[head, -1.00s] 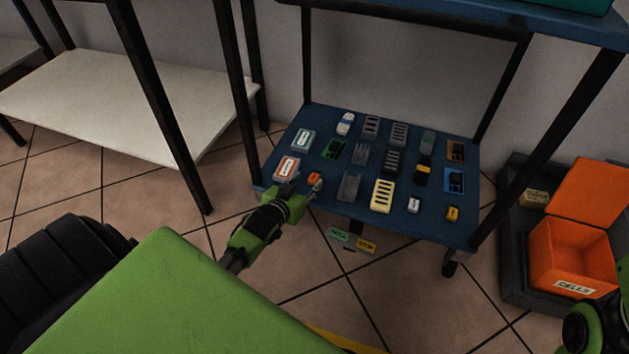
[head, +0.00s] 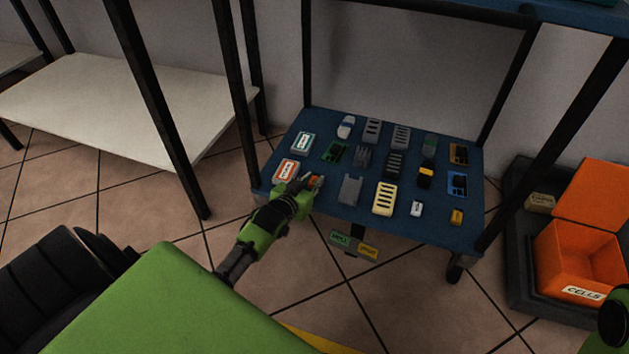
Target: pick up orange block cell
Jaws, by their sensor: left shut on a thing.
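The orange block cell (head: 313,182) is a small orange piece at the front left of the blue cart shelf (head: 330,207). My left gripper (head: 311,184) is around it and shut on it, low over the shelf; its fingers hide part of the cell. I cannot tell whether the cell still touches the shelf. Only a green part of my right arm (head: 614,315) shows at the right edge, and its gripper is out of the picture.
An orange and white block (head: 286,171) lies just left of the gripper, and a grey slotted piece (head: 349,189) to its right. Several other small parts stand in rows. An open orange bin marked CELLS (head: 578,262) is at the right. A black cart post (head: 557,140) stands between.

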